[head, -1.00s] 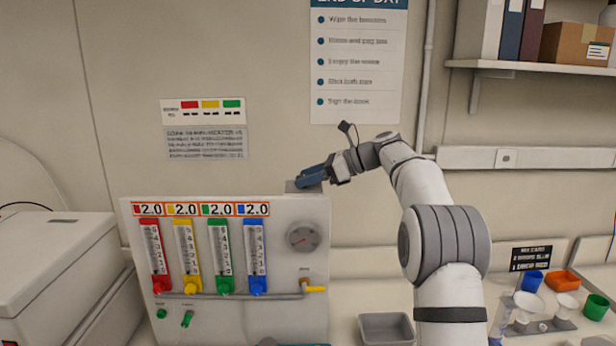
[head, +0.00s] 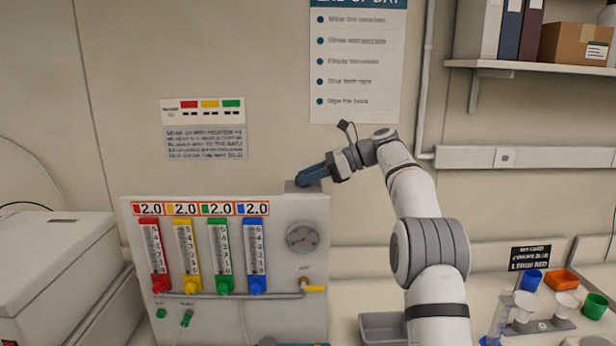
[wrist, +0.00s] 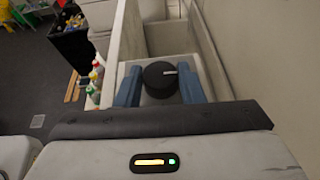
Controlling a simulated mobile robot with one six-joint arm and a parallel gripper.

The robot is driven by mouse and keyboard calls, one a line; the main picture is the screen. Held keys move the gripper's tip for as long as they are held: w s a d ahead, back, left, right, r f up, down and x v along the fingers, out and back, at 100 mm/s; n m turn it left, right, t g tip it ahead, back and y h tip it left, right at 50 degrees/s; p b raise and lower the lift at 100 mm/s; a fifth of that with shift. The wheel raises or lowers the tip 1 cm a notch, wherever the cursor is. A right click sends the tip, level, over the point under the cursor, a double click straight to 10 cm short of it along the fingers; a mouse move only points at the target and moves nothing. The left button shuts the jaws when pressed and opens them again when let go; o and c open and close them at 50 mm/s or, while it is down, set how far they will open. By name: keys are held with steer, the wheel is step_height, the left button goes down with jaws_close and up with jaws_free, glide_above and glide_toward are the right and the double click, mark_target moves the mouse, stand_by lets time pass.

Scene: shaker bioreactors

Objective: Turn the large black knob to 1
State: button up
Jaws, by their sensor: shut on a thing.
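The large black knob (wrist: 158,82) is round and sits on a grey top face. A short white mark on it points to the right in the wrist view. My gripper (wrist: 160,88) has one blue finger on each side of the knob and is shut on it. In the head view my gripper (head: 313,175) is at a grey block (head: 303,187) on the top right end of the flowmeter panel (head: 285,270). The knob is hidden there behind the fingers. I cannot read any scale around the knob.
The panel carries red, yellow, green and blue flow tubes (head: 208,258), a round gauge (head: 302,237) and a yellow-handled valve (head: 314,288). A grey bin (head: 372,328) stands to its right. A wall is close behind. A white box-shaped machine (head: 50,262) stands left.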

steer(key=shift+r+n+g, duration=0.15)
steer(key=shift+n+g, duration=0.55)
steer(key=o, duration=1)
steer(key=shift+w, duration=0.1)
steer(key=shift+m+t, duration=0.4)
steer(key=shift+m, duration=0.1)
steer(key=shift+m+t, duration=0.3)
steer(key=shift+t, duration=0.2)
